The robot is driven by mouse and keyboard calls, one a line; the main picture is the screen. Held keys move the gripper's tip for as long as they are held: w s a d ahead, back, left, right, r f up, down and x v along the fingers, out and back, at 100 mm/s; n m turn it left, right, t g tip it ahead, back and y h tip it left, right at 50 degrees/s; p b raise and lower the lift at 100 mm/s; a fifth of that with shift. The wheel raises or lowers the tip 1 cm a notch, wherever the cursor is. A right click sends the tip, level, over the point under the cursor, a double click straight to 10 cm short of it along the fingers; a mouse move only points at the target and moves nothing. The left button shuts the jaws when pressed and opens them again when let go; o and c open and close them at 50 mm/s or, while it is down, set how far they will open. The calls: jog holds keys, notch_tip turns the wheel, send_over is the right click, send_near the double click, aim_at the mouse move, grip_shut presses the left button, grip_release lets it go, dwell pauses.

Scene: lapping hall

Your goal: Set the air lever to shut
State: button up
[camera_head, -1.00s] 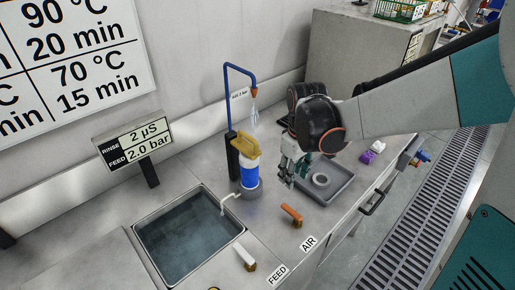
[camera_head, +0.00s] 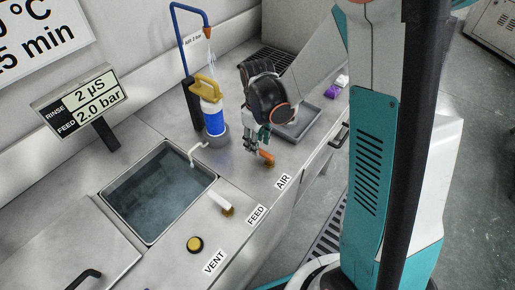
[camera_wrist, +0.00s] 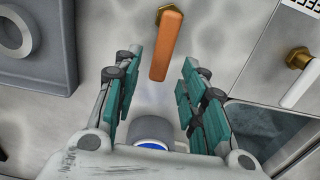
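The air lever (camera_head: 266,157) has an orange handle on a brass fitting, next to the AIR label (camera_head: 283,181) on the steel bench. In the wrist view the orange handle (camera_wrist: 166,45) runs from its brass fitting at the top down toward my gripper (camera_wrist: 160,80). My gripper is open and empty, fingers apart on either side of the handle's free end. I cannot tell whether the fingers are level with the handle or above it. In the head view my gripper (camera_head: 255,138) points down just behind the lever and hides part of its surroundings.
The white FEED lever (camera_head: 220,203) and yellow VENT knob (camera_head: 195,244) sit along the bench front. A water-filled sink (camera_head: 206,184) lies left, a blue-and-white bottle (camera_head: 213,119) stands behind, and a grey tray (camera_head: 312,130) is right of my gripper.

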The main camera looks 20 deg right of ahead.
jog(key=shift+f, duration=1.1)
grip_shut()
